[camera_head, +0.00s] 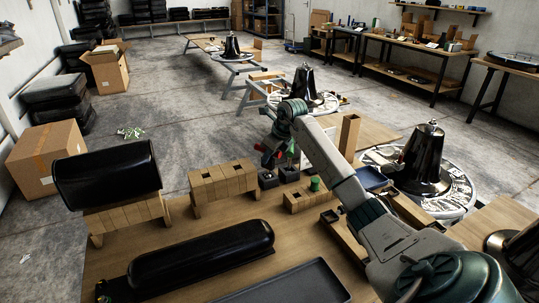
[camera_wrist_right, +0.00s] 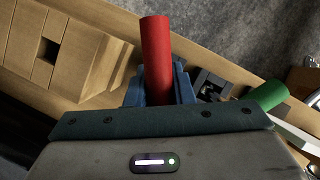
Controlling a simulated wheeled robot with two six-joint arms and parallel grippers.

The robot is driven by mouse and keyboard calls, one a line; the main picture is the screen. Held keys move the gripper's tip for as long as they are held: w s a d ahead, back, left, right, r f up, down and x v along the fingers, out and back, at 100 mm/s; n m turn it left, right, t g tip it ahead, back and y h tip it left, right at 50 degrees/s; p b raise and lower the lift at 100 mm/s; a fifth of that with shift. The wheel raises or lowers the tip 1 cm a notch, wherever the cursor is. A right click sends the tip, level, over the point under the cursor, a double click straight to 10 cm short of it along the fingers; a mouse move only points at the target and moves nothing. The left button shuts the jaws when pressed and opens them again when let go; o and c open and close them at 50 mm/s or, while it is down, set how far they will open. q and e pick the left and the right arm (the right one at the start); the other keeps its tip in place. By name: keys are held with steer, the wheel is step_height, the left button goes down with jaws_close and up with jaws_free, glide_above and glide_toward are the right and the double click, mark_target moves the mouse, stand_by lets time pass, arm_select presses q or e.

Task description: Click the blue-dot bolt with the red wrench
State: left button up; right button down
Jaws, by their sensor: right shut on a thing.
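My right gripper (camera_head: 270,156) is above the back edge of the near wooden table. In the right wrist view, its blue fingers (camera_wrist_right: 132,92) are shut on the red wrench (camera_wrist_right: 156,58). Only the red handle shows, sticking out past the fingers; the wrench's head is hidden. In the head view the red wrench (camera_head: 264,148) is a small red spot at the gripper. I cannot make out a blue-dot bolt in either view. My left gripper is not in view.
Slotted wooden blocks (camera_head: 222,181) stand on the near table (camera_head: 185,225). A green-handled tool (camera_head: 315,184) stands at a smaller block; a green handle (camera_wrist_right: 268,96) also shows in the wrist view.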

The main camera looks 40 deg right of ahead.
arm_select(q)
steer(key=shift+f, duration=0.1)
arm_select(e)
steer(key=shift+f, duration=0.25)
steer(key=c, duration=1.2)
jaws_free()
steer(key=shift+o, duration=0.2)
steer(key=shift+r, duration=0.15)
steer(key=v, duration=0.9)
steer(key=shift+s+r, duration=0.15)
steer(key=shift+s, duration=0.05)
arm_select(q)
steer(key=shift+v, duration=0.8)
arm_select(e)
steer(key=shift+s+r, duration=0.25)
steer(key=shift+r, duration=0.3)
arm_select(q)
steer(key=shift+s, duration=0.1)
